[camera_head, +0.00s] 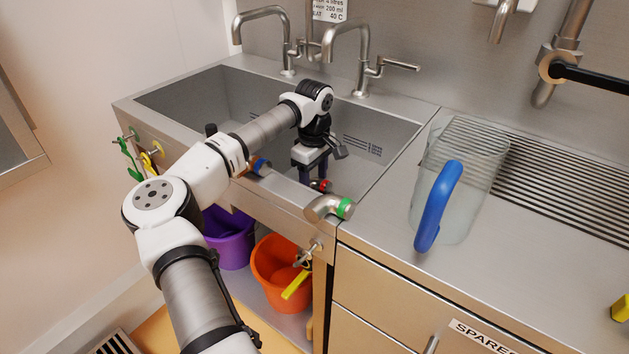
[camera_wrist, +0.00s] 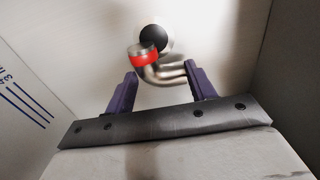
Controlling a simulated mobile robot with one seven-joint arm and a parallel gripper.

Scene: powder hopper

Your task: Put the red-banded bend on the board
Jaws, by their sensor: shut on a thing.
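The red-banded bend (camera_head: 321,185) is a short curved metal pipe with a red ring near one end. My gripper (camera_head: 314,174) points down inside the sink (camera_head: 222,105) near its front wall and is shut on the bend. In the wrist view the bend (camera_wrist: 162,74) lies between the two purple fingers, its red band up and to the left. A round black spot (camera_wrist: 153,38) shows just beyond the band; I cannot tell what it is. The board (camera_head: 570,185) is the ridged steel draining surface right of the sink.
A clear jug (camera_head: 462,170) with a blue handle stands on the board's left part. A green-banded bend (camera_head: 330,207) and a blue-banded bend (camera_head: 258,166) are at the sink's front rim. Taps (camera_head: 362,60) rise behind. Purple (camera_head: 230,240) and orange (camera_head: 278,280) buckets stand below.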

